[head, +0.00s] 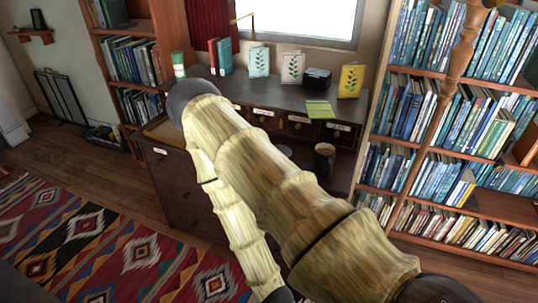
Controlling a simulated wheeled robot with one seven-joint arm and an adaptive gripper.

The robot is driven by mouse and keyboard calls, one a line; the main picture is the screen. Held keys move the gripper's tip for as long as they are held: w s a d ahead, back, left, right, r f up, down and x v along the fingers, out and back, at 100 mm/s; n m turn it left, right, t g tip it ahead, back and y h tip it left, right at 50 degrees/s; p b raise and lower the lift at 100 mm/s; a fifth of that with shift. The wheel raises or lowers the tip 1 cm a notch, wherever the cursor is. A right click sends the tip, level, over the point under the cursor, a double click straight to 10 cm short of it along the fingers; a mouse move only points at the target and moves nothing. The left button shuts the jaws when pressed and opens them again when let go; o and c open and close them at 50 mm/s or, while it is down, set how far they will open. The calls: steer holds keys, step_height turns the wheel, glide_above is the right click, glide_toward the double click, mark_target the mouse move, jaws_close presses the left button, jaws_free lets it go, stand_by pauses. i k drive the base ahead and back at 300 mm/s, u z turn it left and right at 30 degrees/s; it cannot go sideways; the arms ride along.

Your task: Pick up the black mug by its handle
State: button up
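A dark, cup-shaped object (324,162), which looks like the black mug, stands upright on the lower surface of the dark desk (345,137), below its row of small drawers. Its handle cannot be made out. My wood-patterned arm crosses the middle of the view, just left of and below this object, and hides part of the desk. My gripper is not in view, so its state and its place relative to the mug do not show.
Cards, books, a dark box (317,78) and a green-and-white cylinder (179,66) stand on the desk's upper shelf. A full bookcase (418,148) rises at the right, another at the left (104,73). A patterned rug (75,250) covers open floor at lower left.

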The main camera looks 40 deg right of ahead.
mark_target(324, 153)
steer(key=u, duration=0.8)
steer(key=i, duration=1.25)
steer(key=z, duration=2.85)
